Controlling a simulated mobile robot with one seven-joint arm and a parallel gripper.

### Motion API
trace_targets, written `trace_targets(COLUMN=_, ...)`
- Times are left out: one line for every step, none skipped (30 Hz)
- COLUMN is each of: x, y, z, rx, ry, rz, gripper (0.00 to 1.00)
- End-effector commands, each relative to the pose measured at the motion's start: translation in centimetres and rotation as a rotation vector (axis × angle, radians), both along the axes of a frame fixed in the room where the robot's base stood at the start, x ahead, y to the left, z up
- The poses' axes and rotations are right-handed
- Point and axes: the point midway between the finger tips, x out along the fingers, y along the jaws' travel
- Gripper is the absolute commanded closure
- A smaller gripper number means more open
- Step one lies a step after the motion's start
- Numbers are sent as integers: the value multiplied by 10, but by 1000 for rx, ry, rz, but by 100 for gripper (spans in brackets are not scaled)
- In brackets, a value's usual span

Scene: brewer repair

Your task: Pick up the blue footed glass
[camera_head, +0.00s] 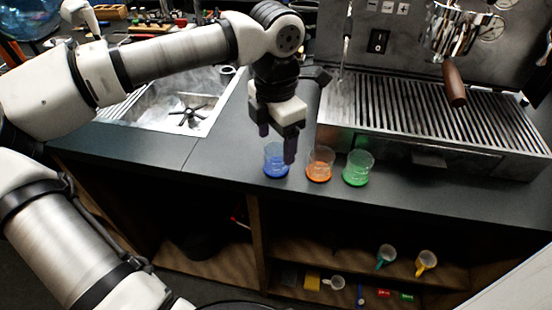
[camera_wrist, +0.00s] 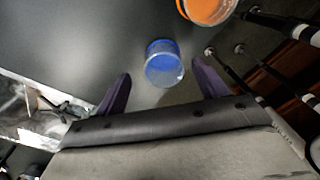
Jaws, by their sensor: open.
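The blue footed glass (camera_head: 276,160) stands upright on the dark counter, first in a row of three glasses. In the wrist view the blue glass (camera_wrist: 163,63) lies just beyond and between the two fingertips of my gripper (camera_wrist: 163,82). The fingers are apart with nothing between them. I cannot tell the exact height of the fingertips over the glass.
An orange glass (camera_head: 320,164) and a green glass (camera_head: 358,168) stand close to the right. The espresso machine's drip tray (camera_head: 430,115) is behind them. A sink (camera_head: 185,108) is at the left. The counter's front edge is near, above open shelves (camera_head: 370,275).

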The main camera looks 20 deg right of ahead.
Motion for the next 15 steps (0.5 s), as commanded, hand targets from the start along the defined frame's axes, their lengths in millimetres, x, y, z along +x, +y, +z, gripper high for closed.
trace_targets(x=-1, y=0, z=-4, rx=1, ry=2, rz=-1, gripper=28)
trace_targets(x=-2, y=1, z=-7, rx=0, ry=4, rz=-1, gripper=28)
trace_targets(x=-4, y=1, z=-12, rx=1, ry=3, rz=-3, gripper=28)
trace_targets(x=-4, y=1, z=-17, rx=0, ry=4, rz=-3, gripper=28)
trace_targets(x=-5, y=1, z=-22, rx=0, ry=5, rz=-2, gripper=28)
trace_targets(x=-6, y=2, z=-28, rx=0, ry=4, rz=-3, gripper=28)
trace_targets(x=-6, y=2, z=-34, rx=0, ry=4, rz=-2, gripper=28)
trace_targets(x=-5, y=1, z=-37, rx=-1, ry=3, rz=-2, gripper=28)
trace_targets(x=-5, y=1, z=-42, rx=-1, ry=4, rz=-1, gripper=28)
trace_targets(x=-5, y=1, z=-45, rx=-1, ry=4, rz=-1, gripper=28)
trace_targets(x=-5, y=1, z=-47, rx=-1, ry=3, rz=-2, gripper=28)
trace_targets(x=-5, y=1, z=-48, rx=-1, ry=2, rz=-2, gripper=28)
trace_targets(x=-5, y=1, z=-49, rx=-1, ry=1, rz=-2, gripper=28)
trace_targets(x=-5, y=1, z=-50, rx=-1, ry=1, rz=-2, gripper=28)
trace_targets(x=-5, y=1, z=-50, rx=-1, ry=1, rz=-2, gripper=28)
